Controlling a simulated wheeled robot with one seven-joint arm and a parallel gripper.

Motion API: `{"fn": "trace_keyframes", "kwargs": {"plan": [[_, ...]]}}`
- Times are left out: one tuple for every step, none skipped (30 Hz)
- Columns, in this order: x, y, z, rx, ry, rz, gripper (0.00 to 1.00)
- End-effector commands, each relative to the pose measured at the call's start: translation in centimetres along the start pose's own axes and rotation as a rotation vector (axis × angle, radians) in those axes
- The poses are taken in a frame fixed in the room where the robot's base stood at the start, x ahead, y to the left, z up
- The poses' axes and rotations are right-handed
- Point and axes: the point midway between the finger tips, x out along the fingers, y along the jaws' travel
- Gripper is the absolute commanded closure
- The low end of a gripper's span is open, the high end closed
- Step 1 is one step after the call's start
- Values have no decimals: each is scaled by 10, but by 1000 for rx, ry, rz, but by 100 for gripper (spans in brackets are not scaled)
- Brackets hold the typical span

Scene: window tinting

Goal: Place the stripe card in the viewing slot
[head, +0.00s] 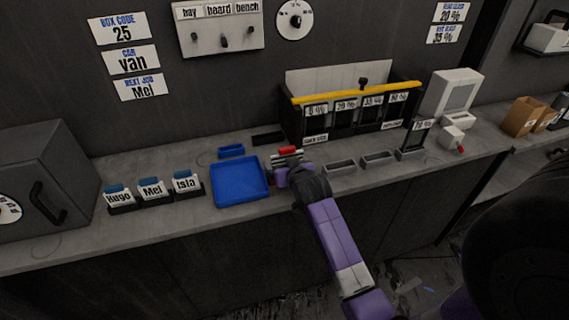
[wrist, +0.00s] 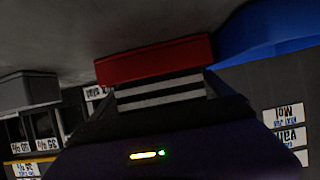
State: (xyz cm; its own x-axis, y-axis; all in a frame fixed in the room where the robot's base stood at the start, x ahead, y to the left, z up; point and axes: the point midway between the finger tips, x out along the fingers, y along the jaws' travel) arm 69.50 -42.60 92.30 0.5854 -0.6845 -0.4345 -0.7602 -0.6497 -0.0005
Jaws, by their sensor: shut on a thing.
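My gripper (head: 287,164) is over the counter, just right of the blue tray, shut on a card with black and white stripes (wrist: 160,92), which I take to be the stripe card. A red bar (wrist: 155,60) lies along the card's edge; in the head view it shows as a small red piece (head: 289,150) above the gripper. I cannot tell whether the card touches the counter. Grey slotted holders stand to the right: one (head: 340,168) nearest the gripper, one (head: 377,158) beyond it, both looking empty. I cannot tell which is the viewing slot.
A third grey holder (head: 410,155) bears an upright dark-framed sample (head: 418,134). A rack (head: 400,112) with a yellow bar and percent labels stands behind. The blue tray (head: 240,200) and name-labelled holders (head: 152,189) are left. A dark flat piece (head: 268,138) lies behind the gripper.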

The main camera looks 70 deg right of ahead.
Motion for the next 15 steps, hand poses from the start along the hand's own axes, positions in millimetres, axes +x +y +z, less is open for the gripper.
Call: {"fn": "trace_keyframes", "kwargs": {"plan": [[0,0,1,0,0,0,49],[1,0,2,0,0,0,49],[2,0,3,0,0,0,49],[2,0,4,0,0,0,49],[1,0,3,0,0,0,4],[1,0,2,0,0,0,0],[1,0,2,0,0,0,0],[1,0,2,0,0,0,0],[1,0,2,0,0,0,0],[1,0,2,0,0,0,0],[1,0,2,0,0,0,0],[1,0,2,0,0,0,0],[1,0,1,0,0,0,0],[0,0,0,0,0,0,0],[-1,0,-2,0,0,0,0]]}}
